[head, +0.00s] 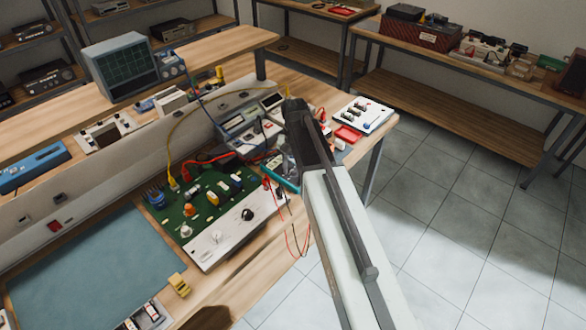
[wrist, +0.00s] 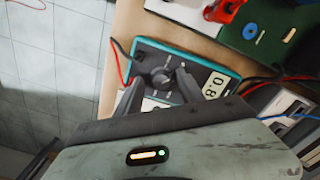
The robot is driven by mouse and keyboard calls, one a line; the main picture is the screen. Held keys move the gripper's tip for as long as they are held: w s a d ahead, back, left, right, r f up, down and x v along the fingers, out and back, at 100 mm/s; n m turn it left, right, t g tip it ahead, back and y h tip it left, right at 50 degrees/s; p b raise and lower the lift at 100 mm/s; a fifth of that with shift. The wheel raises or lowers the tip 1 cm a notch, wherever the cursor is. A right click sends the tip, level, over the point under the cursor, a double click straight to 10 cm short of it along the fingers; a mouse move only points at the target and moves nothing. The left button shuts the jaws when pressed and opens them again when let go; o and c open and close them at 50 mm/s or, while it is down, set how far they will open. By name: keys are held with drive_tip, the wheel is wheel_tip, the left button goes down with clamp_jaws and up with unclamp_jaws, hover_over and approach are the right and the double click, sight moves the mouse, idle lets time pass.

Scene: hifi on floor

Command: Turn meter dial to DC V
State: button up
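The meter has a teal case (wrist: 200,58) and lies on the wooden bench in the wrist view. Its dark round dial (wrist: 160,76) is near its middle, and a light display (wrist: 214,84) is at its right side. My gripper (wrist: 159,79) is over the meter, with one dark finger on each side of the dial. The fingers are apart, and I cannot tell whether either touches the dial. The dial's setting is too small to read. In the head view, only part of the teal case (head: 290,185) shows, and my arm hides most of the meter.
A green circuit board (head: 205,200) with a white control panel is left of the meter. Red and black leads (head: 291,232) hang over the bench's front edge. Bench instruments (head: 245,128) stand behind, and a white box with knobs (head: 363,114) is at the right. Open floor lies in front.

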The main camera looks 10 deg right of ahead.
sight(295, 170)
wheel_tip(295, 170, up, 8)
drive_tip(key=p, duration=0.8)
drive_tip(key=shift+f, duration=0.1)
drive_tip(key=s+n, duration=0.4)
drive_tip(key=s, duration=1)
drive_tip(key=shift+s+a, duration=0.15)
drive_tip(key=shift+s, duration=0.25)
